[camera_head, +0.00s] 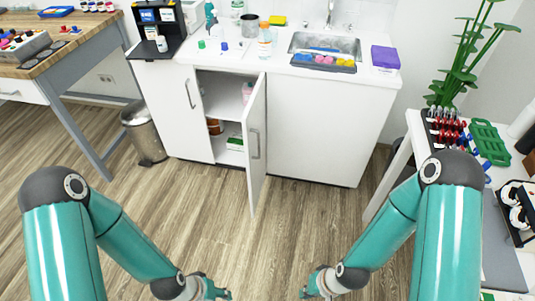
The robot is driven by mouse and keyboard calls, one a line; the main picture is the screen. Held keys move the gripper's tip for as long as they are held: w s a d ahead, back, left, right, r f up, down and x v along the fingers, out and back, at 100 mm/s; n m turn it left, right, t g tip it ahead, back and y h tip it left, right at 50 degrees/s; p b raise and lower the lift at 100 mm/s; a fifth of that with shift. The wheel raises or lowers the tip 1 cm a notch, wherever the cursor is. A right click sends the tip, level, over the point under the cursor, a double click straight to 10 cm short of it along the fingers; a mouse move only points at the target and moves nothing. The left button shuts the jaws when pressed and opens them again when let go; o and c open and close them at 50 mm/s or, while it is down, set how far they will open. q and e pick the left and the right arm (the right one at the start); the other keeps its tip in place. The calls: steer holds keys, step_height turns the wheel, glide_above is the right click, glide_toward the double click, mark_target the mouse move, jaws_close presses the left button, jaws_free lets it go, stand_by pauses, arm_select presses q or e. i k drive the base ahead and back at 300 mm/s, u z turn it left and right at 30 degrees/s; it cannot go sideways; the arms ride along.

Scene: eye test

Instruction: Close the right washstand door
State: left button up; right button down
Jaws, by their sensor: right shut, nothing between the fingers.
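The white washstand (325,130) stands at the back middle with its sink on top. Its right door (256,165) is open and swings out toward me, with a grey handle (255,144) on it. The left door (168,110) is shut. The open compartment between them shows shelves with a few small items. My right gripper (318,286) is low at the bottom edge, in front of and apart from the door, shut and empty. My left gripper (214,291) is at the bottom edge, also apart from the door; its fingers are too small to judge.
A metal bin (143,133) stands left of the washstand. A wooden-topped table (60,57) is at the left, and a white table (397,170) with racks is at the right. The wooden floor (300,215) before the washstand is clear.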

mark_target(253, 119)
steer(key=z, duration=0.25)
steer(key=i, duration=1.5)
steer(key=u, duration=0.35)
